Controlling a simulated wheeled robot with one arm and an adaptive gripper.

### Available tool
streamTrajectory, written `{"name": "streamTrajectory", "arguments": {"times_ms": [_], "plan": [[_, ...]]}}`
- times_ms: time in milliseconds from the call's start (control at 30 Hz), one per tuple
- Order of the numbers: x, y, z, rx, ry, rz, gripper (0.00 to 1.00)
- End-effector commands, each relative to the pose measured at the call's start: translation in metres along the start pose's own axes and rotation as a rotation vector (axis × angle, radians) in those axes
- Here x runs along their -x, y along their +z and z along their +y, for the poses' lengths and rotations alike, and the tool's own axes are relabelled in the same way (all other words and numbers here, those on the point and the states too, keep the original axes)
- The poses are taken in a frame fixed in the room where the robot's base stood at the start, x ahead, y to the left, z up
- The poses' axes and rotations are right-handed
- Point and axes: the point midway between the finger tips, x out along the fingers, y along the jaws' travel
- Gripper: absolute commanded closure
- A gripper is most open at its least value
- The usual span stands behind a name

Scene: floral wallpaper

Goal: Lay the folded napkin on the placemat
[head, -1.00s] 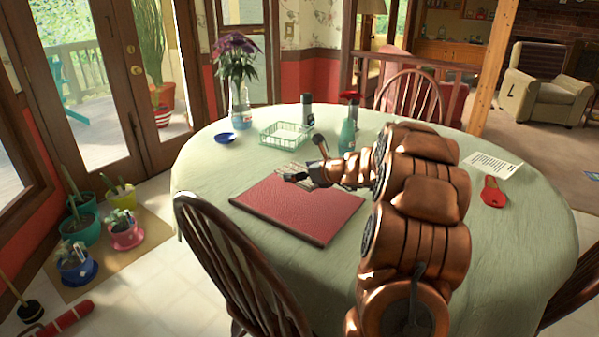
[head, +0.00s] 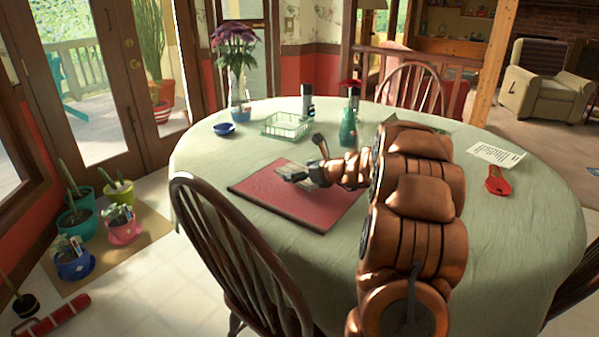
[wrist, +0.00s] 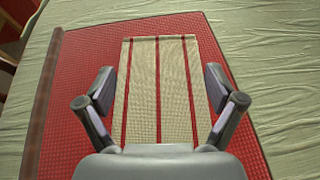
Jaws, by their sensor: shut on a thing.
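The folded napkin (wrist: 158,85) is cream with dark red stripes. In the wrist view it lies flat between my gripper's fingers (wrist: 160,84), with the red placemat (wrist: 85,75) below it and showing on both sides. My gripper is shut on the napkin's side edges. In the head view my gripper (head: 302,176) is over the far part of the placemat (head: 290,200), and only a pale bit of the napkin (head: 288,167) shows beside it. I cannot tell whether the napkin touches the placemat.
A green wire basket (head: 285,125), a blue bowl (head: 224,129), a flower vase (head: 240,112) and a green bottle (head: 348,128) stand beyond the placemat. A paper (head: 495,154) and a red item (head: 497,180) lie right. A chair (head: 235,250) stands at the near edge.

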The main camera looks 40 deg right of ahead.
Motion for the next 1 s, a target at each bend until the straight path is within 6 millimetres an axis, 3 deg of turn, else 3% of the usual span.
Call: {"name": "streamTrajectory", "arguments": {"times_ms": [1000], "plan": [[-0.005,-0.012,0.0,0.0,0.0,0.0,0.42]]}}
